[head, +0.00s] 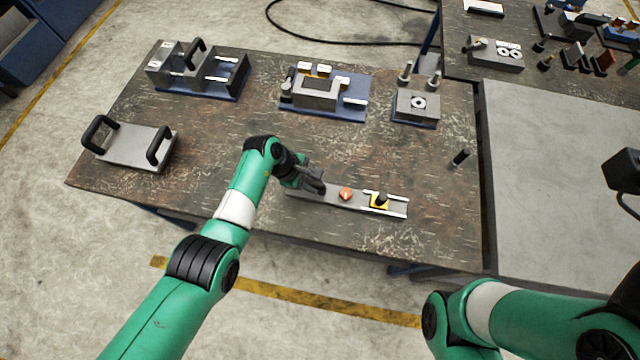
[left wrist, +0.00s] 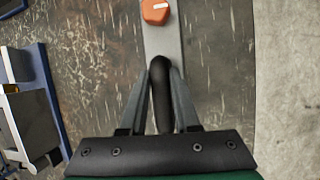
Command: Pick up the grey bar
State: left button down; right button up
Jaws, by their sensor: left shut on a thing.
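The grey bar (head: 358,199) lies flat near the front edge of the brown worktable. My left gripper (head: 316,184) is over the bar's left part. In the left wrist view the bar (left wrist: 163,40) runs away from the fingers, with the orange knob (left wrist: 155,11) ahead. The left gripper (left wrist: 164,65) is shut on a black handle (left wrist: 162,97) that stands on the bar. The gripper hides the bar's left end.
A plate with two black handles (head: 130,145) lies at the left. Blue-based fixtures (head: 325,95) stand along the back. A small black peg (head: 460,157) stands at the right. Table around the bar's right end is clear.

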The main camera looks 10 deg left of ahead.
pick_arm(q)
notch_tip(320, 180, up, 4)
jog(key=p, duration=0.3)
jog(key=shift+s+d+r, duration=0.1)
jog(key=shift+s+r, duration=0.05)
jog(key=shift+r, duration=0.05)
jog(key=s+d+r+p, duration=0.2)
jog(key=s+r+p, duration=0.5)
jog(key=s, duration=0.6)
jog(key=shift+s+r, duration=0.15)
jog(key=shift+r, duration=0.6)
jog(key=shift+d, duration=0.1)
